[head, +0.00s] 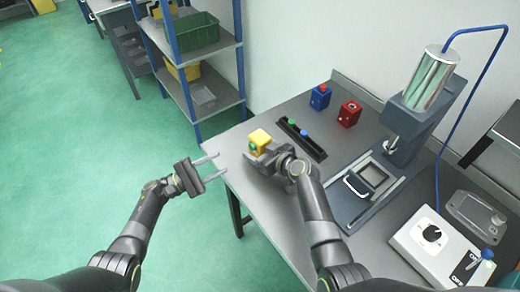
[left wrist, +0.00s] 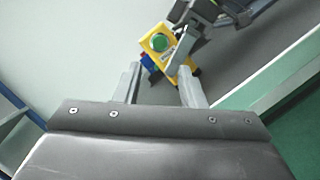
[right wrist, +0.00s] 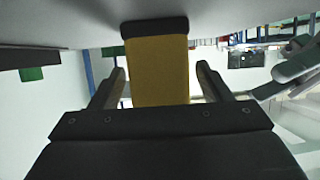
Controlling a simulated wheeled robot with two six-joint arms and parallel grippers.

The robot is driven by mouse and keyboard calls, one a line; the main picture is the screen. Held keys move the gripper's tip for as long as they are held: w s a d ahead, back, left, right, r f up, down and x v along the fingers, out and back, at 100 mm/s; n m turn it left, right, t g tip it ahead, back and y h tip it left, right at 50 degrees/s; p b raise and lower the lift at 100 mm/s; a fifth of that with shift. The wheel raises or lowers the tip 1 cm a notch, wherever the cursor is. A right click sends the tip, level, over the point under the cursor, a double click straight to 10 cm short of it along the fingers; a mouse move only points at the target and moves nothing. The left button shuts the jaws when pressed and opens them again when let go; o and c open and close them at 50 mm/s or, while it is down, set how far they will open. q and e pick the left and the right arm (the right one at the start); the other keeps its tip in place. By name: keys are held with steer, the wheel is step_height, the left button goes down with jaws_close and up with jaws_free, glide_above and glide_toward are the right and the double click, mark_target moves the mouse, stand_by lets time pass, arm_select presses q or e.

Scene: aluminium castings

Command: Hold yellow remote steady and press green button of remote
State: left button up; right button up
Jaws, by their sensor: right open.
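The yellow remote (head: 260,138) is at the near left part of the grey table. Its round green button (left wrist: 159,43) faces my left wrist camera. My right gripper (head: 262,155) is open, with its fingers on either side of the remote; in the right wrist view the yellow body (right wrist: 160,70) shows between them, with narrow gaps. In the left wrist view one right finger partly covers the remote's face. My left gripper (head: 212,167) is open and empty, off the table's left edge, its fingers pointing toward the remote but apart from it.
A blue box (head: 320,98) and a red box (head: 349,114) stand further back. A press (head: 410,120) and a white control box (head: 432,246) occupy the right. A shelf (head: 205,60) stands beyond the table's left edge.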

steer(key=shift+a, duration=0.1)
arm_select(q)
steer(key=shift+c, duration=0.2)
arm_select(e)
steer(key=c, duration=1.1)
arm_select(q)
jaws_close()
arm_select(e)
steer(key=shift+c, duration=0.2)
stand_by(0.7)
